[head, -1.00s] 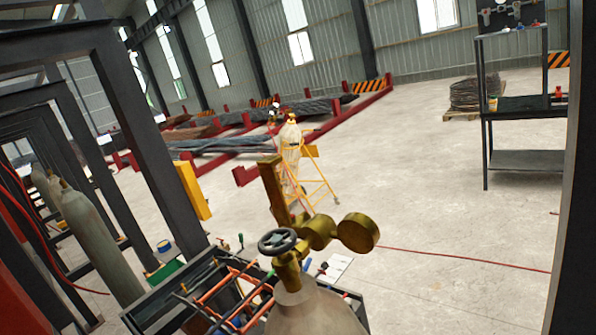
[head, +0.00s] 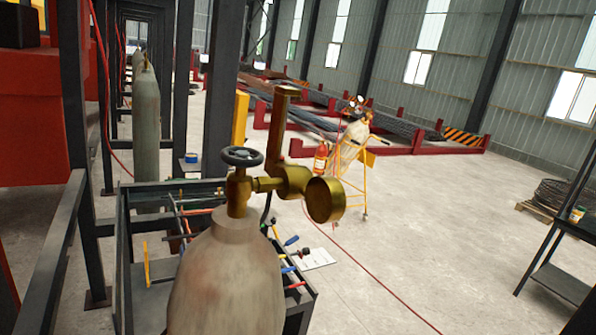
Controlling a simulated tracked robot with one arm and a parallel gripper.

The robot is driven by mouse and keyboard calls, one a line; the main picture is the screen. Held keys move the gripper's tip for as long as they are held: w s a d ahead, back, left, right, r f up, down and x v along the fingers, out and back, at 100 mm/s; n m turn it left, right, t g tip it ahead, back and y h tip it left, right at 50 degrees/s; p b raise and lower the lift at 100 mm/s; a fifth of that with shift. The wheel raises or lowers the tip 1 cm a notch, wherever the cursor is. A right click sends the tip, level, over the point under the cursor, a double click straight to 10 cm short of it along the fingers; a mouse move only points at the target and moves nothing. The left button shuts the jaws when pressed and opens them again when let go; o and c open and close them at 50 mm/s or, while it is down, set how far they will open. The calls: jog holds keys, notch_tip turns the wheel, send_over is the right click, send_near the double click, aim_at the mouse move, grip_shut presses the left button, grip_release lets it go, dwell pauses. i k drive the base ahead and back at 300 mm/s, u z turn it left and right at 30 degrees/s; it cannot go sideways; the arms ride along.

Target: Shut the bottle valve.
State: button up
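A grey gas bottle (head: 228,280) stands upright at the lower middle of the head view, close to the camera. On its neck is a brass valve (head: 238,190) topped by a dark round handwheel (head: 242,156). A brass regulator (head: 292,182) with a round gauge (head: 325,199) and an upright brass piece joins the valve on its right side. Whether the valve is open or shut cannot be told. My gripper is not in view.
A dark tool cart (head: 140,245) with several tools stands behind the bottle. Another grey cylinder (head: 146,120) stands at the left among dark steel posts. A yellow trolley (head: 366,185) and a dark table (head: 570,270) stand to the right. Open concrete floor (head: 440,230) lies between them.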

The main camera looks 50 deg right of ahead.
aim_at(237, 156)
jog(key=z, duration=1.35)
jog(key=k, duration=1.25)
jog(key=u, duration=0.4)
jog(key=i, duration=1.7)
jog(key=z, duration=0.05)
